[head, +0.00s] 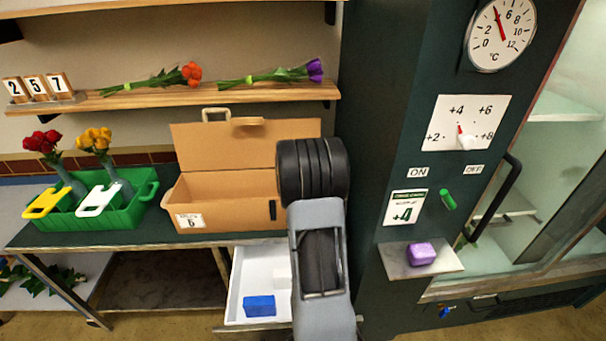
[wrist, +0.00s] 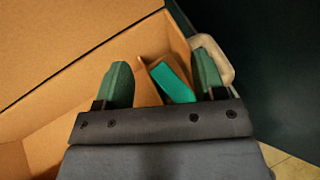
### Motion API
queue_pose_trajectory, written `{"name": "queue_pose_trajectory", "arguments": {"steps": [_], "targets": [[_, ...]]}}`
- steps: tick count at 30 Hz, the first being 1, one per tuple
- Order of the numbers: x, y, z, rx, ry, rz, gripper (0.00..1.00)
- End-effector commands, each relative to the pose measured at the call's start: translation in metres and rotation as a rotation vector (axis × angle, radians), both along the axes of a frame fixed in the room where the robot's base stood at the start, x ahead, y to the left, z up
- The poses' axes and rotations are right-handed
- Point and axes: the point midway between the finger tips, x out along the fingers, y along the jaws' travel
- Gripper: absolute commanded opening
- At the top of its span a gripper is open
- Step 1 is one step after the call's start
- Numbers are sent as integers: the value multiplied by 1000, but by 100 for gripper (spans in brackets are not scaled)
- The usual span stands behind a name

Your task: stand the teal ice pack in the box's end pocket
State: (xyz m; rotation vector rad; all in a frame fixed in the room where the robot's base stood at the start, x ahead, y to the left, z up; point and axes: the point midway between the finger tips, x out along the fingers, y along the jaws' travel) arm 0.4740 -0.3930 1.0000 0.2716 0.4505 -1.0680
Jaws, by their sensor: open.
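The teal ice pack (wrist: 172,83) shows in the wrist view between the two green fingers of my gripper (wrist: 162,58), with gaps on both sides. My gripper is open. The pack is tilted in the picture and sits in the narrow end pocket of the cardboard box, beside a cardboard divider (wrist: 146,88). My gripper hides its lower part, so I cannot tell whether it rests on the pocket floor. In the head view the open box (head: 228,215) stands on the bench; my arm covers its right end, hiding the pack and gripper.
A green crate (head: 100,238) with flower vases stands left of the box. An open white drawer (head: 243,285) holding a blue block (head: 259,306) is below. A dark cabinet (head: 385,90) stands close on the right, with a purple block (head: 421,254) on its ledge. A shelf (head: 200,97) holds two bouquets.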

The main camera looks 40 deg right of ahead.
Motion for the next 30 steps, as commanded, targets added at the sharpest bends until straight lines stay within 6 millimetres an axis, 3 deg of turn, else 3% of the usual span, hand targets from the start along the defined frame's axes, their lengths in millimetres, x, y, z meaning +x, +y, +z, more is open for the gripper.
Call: {"name": "queue_pose_trajectory", "arguments": {"steps": [1, 15, 26, 30], "targets": [[-1, 2, 10, -1, -1, 1, 64], [-38, 74, 50, -1, -3, 0, 64], [-49, 95, 62, 7, -11, -8, 64], [-55, 111, 72, 86, -134, -106, 64]]}}
